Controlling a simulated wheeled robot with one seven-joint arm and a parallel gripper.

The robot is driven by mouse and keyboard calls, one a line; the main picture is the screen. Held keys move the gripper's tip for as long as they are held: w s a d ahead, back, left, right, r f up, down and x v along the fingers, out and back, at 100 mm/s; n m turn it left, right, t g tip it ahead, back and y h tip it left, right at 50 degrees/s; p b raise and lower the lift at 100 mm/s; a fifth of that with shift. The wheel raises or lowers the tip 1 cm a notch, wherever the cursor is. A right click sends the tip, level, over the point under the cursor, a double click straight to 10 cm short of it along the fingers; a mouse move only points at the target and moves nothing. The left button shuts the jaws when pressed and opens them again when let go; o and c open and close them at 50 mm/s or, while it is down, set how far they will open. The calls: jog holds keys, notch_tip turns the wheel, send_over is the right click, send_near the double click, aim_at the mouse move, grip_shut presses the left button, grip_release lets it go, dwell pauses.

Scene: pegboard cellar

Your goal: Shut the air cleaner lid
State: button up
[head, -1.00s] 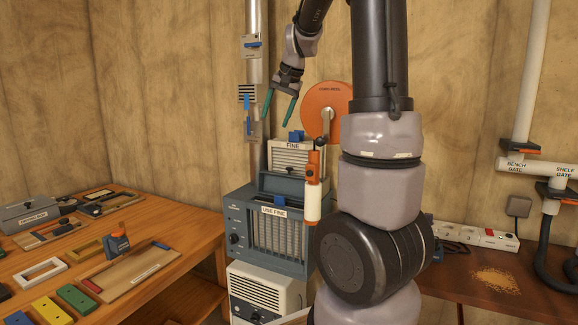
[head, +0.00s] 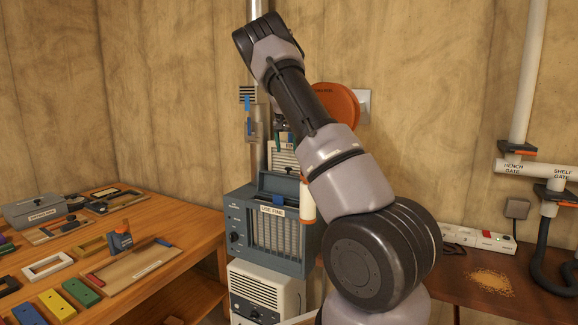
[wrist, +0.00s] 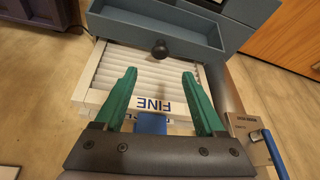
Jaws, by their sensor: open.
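The air cleaner (head: 236,222) is a blue-grey box with a grille and a "USE FINE" label. Its lid (head: 284,181) appears raised at the top; in the wrist view a blue-grey recessed panel (wrist: 115,25) with a black knob (wrist: 159,50) shows ahead of my fingers. A white pleated filter (wrist: 100,72) labelled "FINE", with a blue tab (wrist: 152,123), lies below my gripper; in the head view it stands behind the lid. My gripper (wrist: 159,73) is open, its green fingers apart and apparently empty above the filter. In the head view my arm hides most of it.
A white heater-like unit (head: 263,288) is under the cleaner. An orange disc (head: 338,104) is on the wall behind my arm. The left bench (head: 150,205) holds blocks and tools. A power strip (head: 478,238) lies on the right bench.

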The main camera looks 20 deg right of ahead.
aim_at(288, 168)
jog(key=x, duration=0.8)
jog(key=shift+f, duration=0.35)
grip_shut()
dwell(1.0)
